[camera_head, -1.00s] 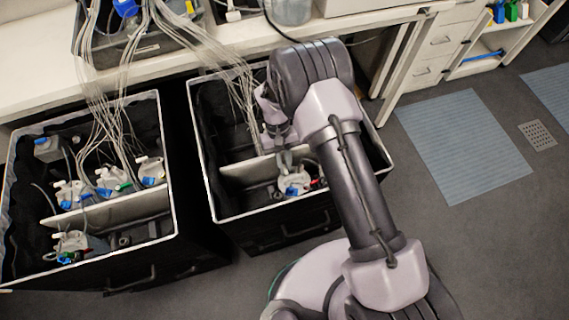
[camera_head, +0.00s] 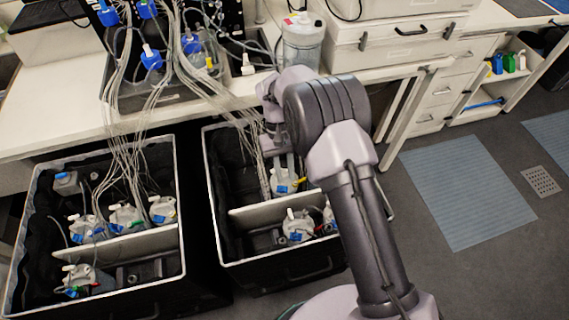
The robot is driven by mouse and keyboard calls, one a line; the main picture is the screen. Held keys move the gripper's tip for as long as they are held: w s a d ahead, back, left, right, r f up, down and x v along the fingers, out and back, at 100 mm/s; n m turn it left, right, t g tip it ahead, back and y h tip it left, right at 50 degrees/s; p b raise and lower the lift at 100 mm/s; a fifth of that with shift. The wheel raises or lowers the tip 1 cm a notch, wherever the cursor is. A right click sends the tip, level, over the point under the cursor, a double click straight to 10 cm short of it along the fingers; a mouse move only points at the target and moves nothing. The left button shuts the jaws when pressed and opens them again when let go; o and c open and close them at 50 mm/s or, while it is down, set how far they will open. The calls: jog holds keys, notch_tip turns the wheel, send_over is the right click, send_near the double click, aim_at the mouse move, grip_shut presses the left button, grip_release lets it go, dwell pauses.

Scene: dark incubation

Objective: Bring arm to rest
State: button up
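My arm rises from the bottom right of the head view and bends at a dark elbow in front of the bench edge. Its wrist end hangs over the right black bin (camera_head: 214,200). My gripper (camera_head: 284,172) points down into that bin, next to the hanging tubes. Its fingers are small and partly lost among the tubes and a white-capped bottle (camera_head: 284,182) with a blue label, so I cannot tell whether they are open or touching it. Another bottle (camera_head: 298,226) stands nearer, in front of the bin's divider.
The left black bin (camera_head: 178,240) holds several bottles with tubes running up to the bench (camera_head: 245,92). A clear canister (camera_head: 302,45) and a white case (camera_head: 385,50) stand on the bench behind my elbow. Open floor with a blue-grey mat (camera_head: 468,192) lies to the right.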

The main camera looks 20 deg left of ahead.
jog(key=shift+v, duration=0.75)
